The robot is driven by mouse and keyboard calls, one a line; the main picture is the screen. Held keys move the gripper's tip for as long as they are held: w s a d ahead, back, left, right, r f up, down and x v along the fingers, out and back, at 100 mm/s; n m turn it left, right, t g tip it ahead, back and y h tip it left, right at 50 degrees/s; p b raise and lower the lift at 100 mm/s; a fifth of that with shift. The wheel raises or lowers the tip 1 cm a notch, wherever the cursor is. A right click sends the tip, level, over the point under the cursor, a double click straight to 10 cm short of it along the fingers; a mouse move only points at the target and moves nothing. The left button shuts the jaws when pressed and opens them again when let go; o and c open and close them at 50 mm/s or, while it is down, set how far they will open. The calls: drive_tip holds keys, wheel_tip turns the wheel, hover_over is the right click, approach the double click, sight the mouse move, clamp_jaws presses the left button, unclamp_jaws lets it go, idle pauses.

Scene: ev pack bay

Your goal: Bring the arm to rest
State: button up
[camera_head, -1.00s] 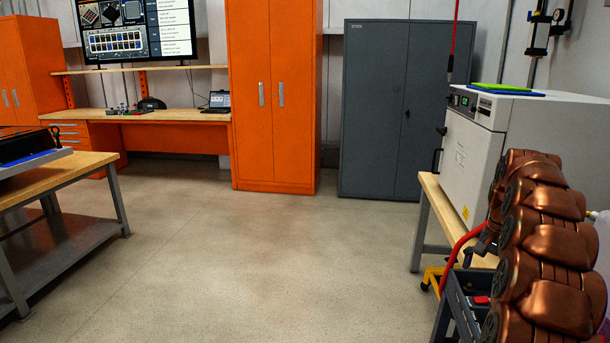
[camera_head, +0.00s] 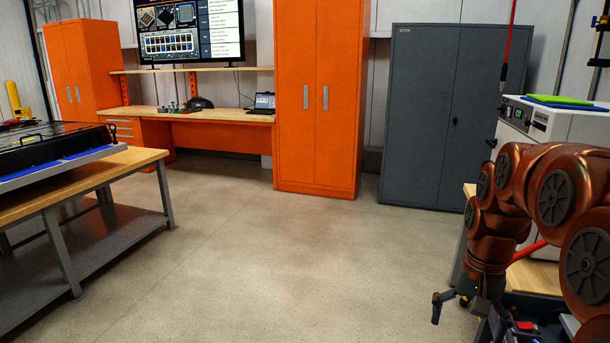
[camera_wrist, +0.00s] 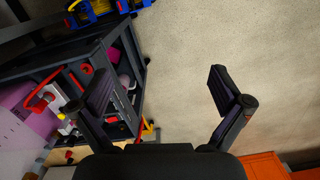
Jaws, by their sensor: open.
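My gripper (camera_head: 460,302) hangs below my copper-coloured arm at the right of the head view. It points down, beside the dark tool cart (camera_head: 512,303). In the wrist view my gripper (camera_wrist: 168,92) has its two dark fingers spread wide, with only bare floor between them. It is open and empty. The cart also fills the left of the wrist view (camera_wrist: 45,73), close to the left finger. My arm is bent, and part of it runs out of the head view's right edge.
A workbench (camera_head: 140,160) bearing a battery pack (camera_head: 50,145) stands at the left. Orange cabinets (camera_head: 318,100) and a grey cabinet (camera_head: 445,110) line the back. A white oven-like box (camera_head: 570,122) stands behind my arm. The middle floor (camera_head: 270,250) is clear.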

drive_tip(key=s+a+f+n, duration=0.1)
drive_tip(key=s+a+n, duration=0.1)
drive_tip(key=s, duration=0.5)
drive_tip(key=s+a+f+n+p, duration=0.1)
drive_tip(key=s+a, duration=0.4)
drive_tip(key=s, duration=0.3)
drive_tip(key=s+a+f+n+g+p, duration=0.1)
drive_tip(key=s+a, duration=0.3)
drive_tip(key=s, duration=0.4)
drive_tip(key=shift+s+f+n+h, duration=0.2)
drive_tip(key=shift+s+n+h, duration=0.1)
drive_tip(key=shift+n, duration=0.5)
drive_tip(key=shift+c, duration=0.2)
